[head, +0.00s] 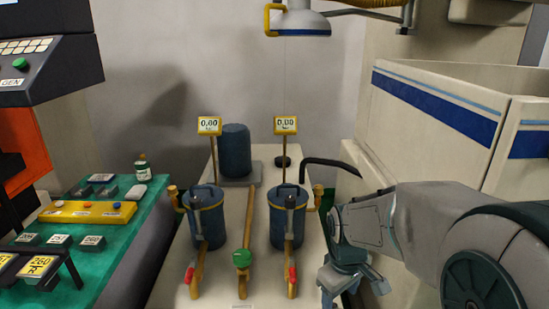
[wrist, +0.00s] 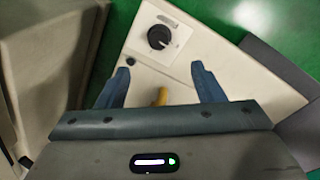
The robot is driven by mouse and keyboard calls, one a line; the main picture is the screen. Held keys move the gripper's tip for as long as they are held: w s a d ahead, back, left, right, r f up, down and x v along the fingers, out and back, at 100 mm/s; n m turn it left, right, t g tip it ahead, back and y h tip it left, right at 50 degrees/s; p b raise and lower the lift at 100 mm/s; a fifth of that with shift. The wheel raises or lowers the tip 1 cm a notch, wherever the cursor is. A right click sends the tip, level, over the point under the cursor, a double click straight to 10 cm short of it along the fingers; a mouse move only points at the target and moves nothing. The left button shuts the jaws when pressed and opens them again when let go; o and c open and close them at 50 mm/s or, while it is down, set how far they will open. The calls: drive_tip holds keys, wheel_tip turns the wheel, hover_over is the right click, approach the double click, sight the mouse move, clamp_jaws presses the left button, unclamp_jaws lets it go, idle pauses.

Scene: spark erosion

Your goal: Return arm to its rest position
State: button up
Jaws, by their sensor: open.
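My grey arm reaches in from the right in the head view. My gripper (head: 350,284) points down near the right edge of the pale bench (head: 222,292), right of the right-hand blue canister. In the wrist view my gripper (wrist: 162,84) shows two blue fingers spread apart with nothing held between them. Beyond the fingers are a pale surface with a black knob (wrist: 160,37) on a white plate, and a small yellow piece (wrist: 160,96).
Two blue canisters (head: 207,222) (head: 288,222) with red-handled taps stand on the bench, with a green-knobbed pipe (head: 242,258) between them. A large white cabinet (head: 430,110) stands right. A green table (head: 120,225) with small blocks is left. A lamp (head: 298,22) hangs above.

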drive_tip(key=s+r+m+t+p, duration=0.2)
drive_tip(key=s+r+m, duration=0.4)
drive_tip(key=s+r, duration=0.3)
drive_tip(key=shift+s+m+p, duration=0.4)
drive_tip(key=shift+s+p, duration=0.15)
drive_tip(key=shift+s, duration=0.15)
drive_tip(key=shift+a, duration=0.15)
